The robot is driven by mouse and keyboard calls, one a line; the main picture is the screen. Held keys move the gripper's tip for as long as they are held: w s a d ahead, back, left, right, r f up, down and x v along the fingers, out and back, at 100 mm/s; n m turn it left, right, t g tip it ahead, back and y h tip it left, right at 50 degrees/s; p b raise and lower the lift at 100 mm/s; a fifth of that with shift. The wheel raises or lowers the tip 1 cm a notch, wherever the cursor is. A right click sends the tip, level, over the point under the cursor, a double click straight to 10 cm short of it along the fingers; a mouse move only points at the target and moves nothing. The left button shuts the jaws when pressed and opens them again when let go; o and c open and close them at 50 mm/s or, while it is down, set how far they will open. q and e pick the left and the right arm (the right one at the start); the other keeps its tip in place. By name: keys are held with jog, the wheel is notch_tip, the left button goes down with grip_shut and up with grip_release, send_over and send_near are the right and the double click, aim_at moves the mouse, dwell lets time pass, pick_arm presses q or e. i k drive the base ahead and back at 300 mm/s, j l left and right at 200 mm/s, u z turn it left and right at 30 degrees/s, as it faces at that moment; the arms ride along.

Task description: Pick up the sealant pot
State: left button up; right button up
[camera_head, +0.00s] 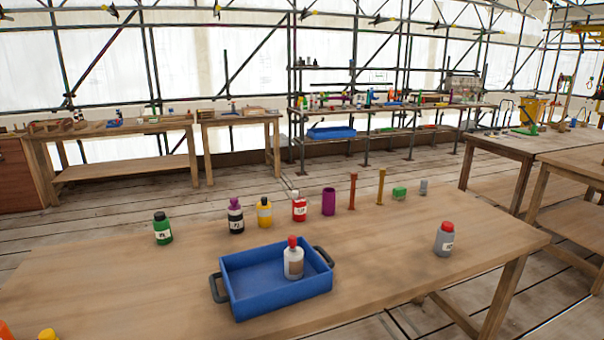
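Several small labelled containers stand on the wooden table in front of me; the labels are too small to read, so I cannot tell which is the sealant pot. A grey pot with a red lid (444,240) stands alone at the right. A green pot with a black lid (162,229) stands at the back left. Beside it are a dark bottle with a purple cap (235,217), a yellow bottle with a dark cap (264,213) and a red-and-white bottle (299,207). A white bottle with a red cap (293,262) stands upright in the blue tray. Neither gripper is in view.
The blue tray (250,300) with dark handles sits mid-table. A purple cylinder (329,202), two brown upright posts, a green block (399,193) and a small grey piece (423,187) line the back edge. Orange and yellow tops show at bottom left. Table between tray and grey pot is clear.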

aim_at(444, 240)
jog(key=i+l+z, duration=0.1)
jog(key=l, duration=0.3)
jog(key=i+l, duration=0.2)
jog(key=l, duration=0.2)
jog(key=i+l+z, duration=0.15)
jog(key=l, duration=0.25)
